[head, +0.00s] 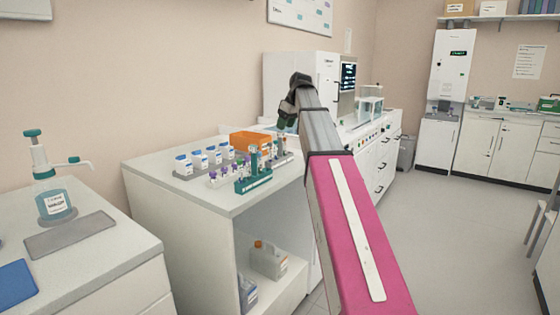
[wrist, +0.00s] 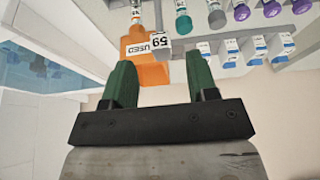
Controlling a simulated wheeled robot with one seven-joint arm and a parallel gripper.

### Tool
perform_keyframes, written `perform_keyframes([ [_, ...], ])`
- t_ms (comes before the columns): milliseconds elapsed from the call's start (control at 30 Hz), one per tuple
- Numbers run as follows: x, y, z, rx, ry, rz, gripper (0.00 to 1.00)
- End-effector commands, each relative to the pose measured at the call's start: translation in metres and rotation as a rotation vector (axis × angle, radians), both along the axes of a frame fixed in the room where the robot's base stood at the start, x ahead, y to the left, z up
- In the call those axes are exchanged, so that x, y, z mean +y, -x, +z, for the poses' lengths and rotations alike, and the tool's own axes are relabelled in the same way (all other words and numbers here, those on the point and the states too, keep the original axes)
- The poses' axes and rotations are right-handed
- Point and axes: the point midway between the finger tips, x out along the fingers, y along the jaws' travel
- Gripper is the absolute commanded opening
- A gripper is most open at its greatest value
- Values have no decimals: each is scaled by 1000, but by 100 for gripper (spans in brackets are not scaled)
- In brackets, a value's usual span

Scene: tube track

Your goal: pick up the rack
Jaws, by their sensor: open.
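A teal-green rack (head: 253,184) holding a few tubes stands near the front edge of the white counter, at the centre of the head view. A white rack (head: 226,180) with purple-capped tubes stands beside it on the left. My gripper (head: 286,120) is up in the air above the counter's right part, apart from the racks. In the wrist view my gripper (wrist: 158,58) has its two green fingers spread with nothing between them. Teal-capped tubes (wrist: 184,22) and purple-capped tubes (wrist: 242,12) show beyond the fingers, with their rack bodies mostly cut off.
An orange bin (head: 250,142) stands behind the racks; its "USED" label shows in the wrist view (wrist: 140,48). A grey tray of white bottles (head: 199,160) is at the back left. A pump bottle (head: 53,195) stands on the left counter. The floor (head: 440,240) at right is clear.

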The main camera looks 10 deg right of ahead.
Motion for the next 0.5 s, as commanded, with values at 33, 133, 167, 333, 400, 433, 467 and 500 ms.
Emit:
perform_keyframes([
  [33,2,-2,-4,1,0,0,53],
  [133,7,-6,-15,0,0,0,53],
  [167,9,-7,-19,1,1,0,53],
  [333,15,-14,-39,0,0,-1,53],
  [400,16,-15,-42,0,0,-1,53],
  [433,16,-15,-42,0,0,-1,53],
  [467,16,-15,-42,0,0,-1,53],
  [500,16,-15,-42,0,0,-1,53],
])
